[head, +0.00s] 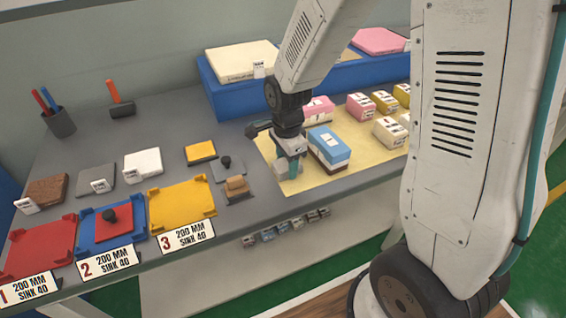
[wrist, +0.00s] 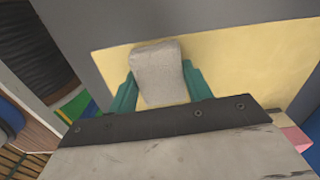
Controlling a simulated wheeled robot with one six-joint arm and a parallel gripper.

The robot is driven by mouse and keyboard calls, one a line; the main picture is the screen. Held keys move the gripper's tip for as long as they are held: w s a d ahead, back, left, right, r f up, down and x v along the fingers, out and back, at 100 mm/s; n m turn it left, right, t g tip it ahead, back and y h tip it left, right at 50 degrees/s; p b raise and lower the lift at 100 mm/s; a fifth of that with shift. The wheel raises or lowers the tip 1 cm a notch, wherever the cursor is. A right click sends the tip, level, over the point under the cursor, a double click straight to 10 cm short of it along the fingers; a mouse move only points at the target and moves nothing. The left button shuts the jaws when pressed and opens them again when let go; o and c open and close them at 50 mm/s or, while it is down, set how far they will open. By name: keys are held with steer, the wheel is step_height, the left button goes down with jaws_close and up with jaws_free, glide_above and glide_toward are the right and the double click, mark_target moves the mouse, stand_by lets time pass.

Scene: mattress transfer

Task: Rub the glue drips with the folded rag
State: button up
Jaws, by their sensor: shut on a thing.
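My gripper (head: 292,170) is low over the pale yellow sheet (head: 316,183), near its front left part. In the wrist view my gripper (wrist: 161,78) has its teal fingers shut on the folded rag (wrist: 158,68), a light grey, block-like pad. The rag (head: 283,168) also shows in the head view, close to the sheet. I cannot tell whether it touches the sheet. I can make out no glue drips in either view; any under the rag or gripper are hidden.
A blue-topped block (head: 329,143) stands just right of my gripper. Several pink and yellow blocks stand farther right. A tan brush-like block (head: 236,187) lies to the left. Red, blue and yellow trays (head: 182,204) line the front left edge. A blue stand (head: 232,97) is behind.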

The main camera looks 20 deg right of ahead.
steer(key=shift+s, duration=0.1)
steer(key=shift+r, duration=2.95)
steer(key=shift+r, duration=1.5)
